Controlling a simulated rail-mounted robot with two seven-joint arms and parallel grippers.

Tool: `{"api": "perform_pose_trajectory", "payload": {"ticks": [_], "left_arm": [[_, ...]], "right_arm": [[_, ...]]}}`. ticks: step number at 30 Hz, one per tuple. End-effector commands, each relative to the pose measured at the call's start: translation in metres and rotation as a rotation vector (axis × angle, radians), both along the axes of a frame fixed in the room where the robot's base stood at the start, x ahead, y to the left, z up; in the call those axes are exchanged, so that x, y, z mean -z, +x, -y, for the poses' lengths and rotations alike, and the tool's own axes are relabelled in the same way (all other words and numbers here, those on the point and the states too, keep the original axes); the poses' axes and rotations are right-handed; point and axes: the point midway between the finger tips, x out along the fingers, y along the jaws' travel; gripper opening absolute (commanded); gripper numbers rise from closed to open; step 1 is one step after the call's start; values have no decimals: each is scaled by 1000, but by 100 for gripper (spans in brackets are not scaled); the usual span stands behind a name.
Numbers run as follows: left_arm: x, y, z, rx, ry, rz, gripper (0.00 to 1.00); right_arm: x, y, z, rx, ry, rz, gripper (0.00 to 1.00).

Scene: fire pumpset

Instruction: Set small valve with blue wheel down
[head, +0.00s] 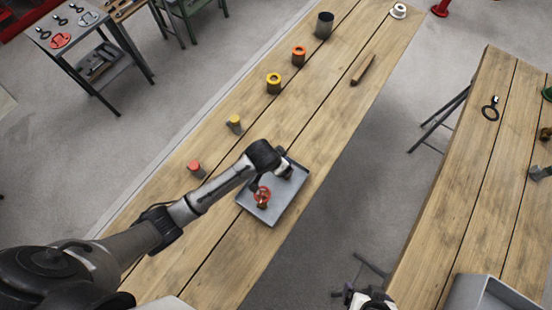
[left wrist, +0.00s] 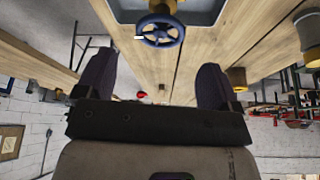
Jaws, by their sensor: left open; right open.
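The small valve with the blue wheel (left wrist: 161,30) shows at the top of the left wrist view, at the edge of the grey tray (left wrist: 206,14). My left gripper (left wrist: 153,80) is open, with nothing between its fingers; the valve is apart from them. In the head view the left gripper (head: 284,168) is over the far end of the tray (head: 268,215), and I cannot make out the blue wheel there. A valve with a red wheel (head: 262,196) stands in the tray. My right gripper (head: 350,294) is open and empty at the bottom edge.
Several cylindrical parts, including a red-topped one (head: 196,168) and a yellow-ringed one (head: 274,83), line the left side of the wooden table (head: 330,110). A brown stick (head: 363,70) lies further back. Another table (head: 450,190) stands right, with a grey bin (head: 490,292). Floor separates the tables.

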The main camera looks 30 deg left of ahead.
Motion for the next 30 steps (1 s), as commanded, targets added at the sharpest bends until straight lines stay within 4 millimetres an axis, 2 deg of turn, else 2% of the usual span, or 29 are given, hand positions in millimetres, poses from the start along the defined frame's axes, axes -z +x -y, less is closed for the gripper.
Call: {"api": "perform_pose_trajectory", "payload": {"ticks": [3,8,20,23,26,30], "left_arm": [[-16,-6,-3,0,-1,2,87],[-28,-11,-4,-1,-1,1,87],[-32,-19,-4,0,-4,-2,87],[-31,-41,-2,-3,-14,-9,87],[-31,-79,-4,-18,-28,-19,87],[-40,-138,-16,-59,-29,-30,87]], "right_arm": [[-2,0,0,-1,-1,0,88],[-3,0,0,0,0,0,88],[-4,0,-2,5,7,0,88],[-4,0,-3,6,10,1,88],[-4,1,-3,7,10,2,88],[-4,1,-3,7,10,2,88]]}}
